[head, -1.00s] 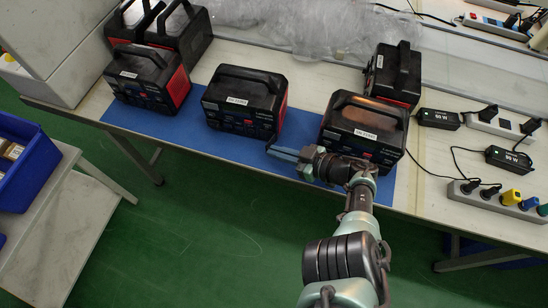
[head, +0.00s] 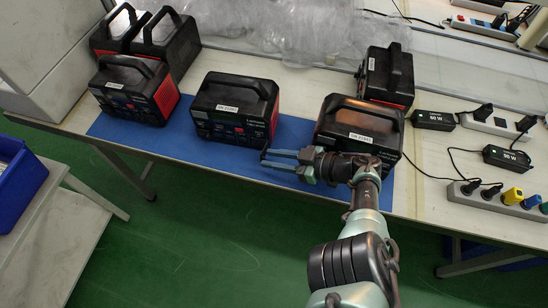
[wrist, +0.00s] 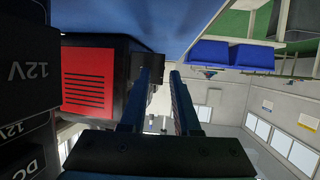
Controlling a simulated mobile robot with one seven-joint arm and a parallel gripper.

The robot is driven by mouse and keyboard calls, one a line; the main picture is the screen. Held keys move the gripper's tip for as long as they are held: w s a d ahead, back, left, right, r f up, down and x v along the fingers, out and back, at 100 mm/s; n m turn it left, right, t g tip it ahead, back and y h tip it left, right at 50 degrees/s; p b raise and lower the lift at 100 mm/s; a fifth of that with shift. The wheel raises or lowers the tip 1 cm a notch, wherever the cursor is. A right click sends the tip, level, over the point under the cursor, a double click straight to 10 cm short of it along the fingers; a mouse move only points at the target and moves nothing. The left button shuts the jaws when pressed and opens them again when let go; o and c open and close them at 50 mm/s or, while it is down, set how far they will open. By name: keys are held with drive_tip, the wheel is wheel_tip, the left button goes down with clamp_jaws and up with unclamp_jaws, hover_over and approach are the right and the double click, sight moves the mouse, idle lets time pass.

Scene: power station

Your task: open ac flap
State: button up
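Black power stations with red sides stand on a blue mat (head: 215,156). My gripper (head: 264,159) is in front of the lower left part of the right front station (head: 359,122), fingers pointing left. The middle front station (head: 233,107) is beyond the fingertips. In the wrist view, my gripper (wrist: 162,76) is open, with a clear gap and nothing between the fingers. A dark panel marked 12V and DC (wrist: 25,75) is close at the left there, beside a red slotted side panel (wrist: 90,78). I cannot make out the AC flap in either view.
Another station (head: 132,90) stands at the front left, two more behind it, and one (head: 386,78) behind the right front station. Adapters and a power strip (head: 500,200) with cables lie at the right. Clear plastic wrap (head: 285,32) lies at the back. Green floor is free in front.

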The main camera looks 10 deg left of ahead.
drive_tip(key=shift+s+d, duration=0.1)
drive_tip(key=p+v, duration=0.1)
drive_tip(key=v, duration=1.1)
drive_tip(key=shift+d+r+p, duration=0.2)
drive_tip(key=shift+d+p, duration=0.1)
drive_tip(key=shift+p, duration=0.05)
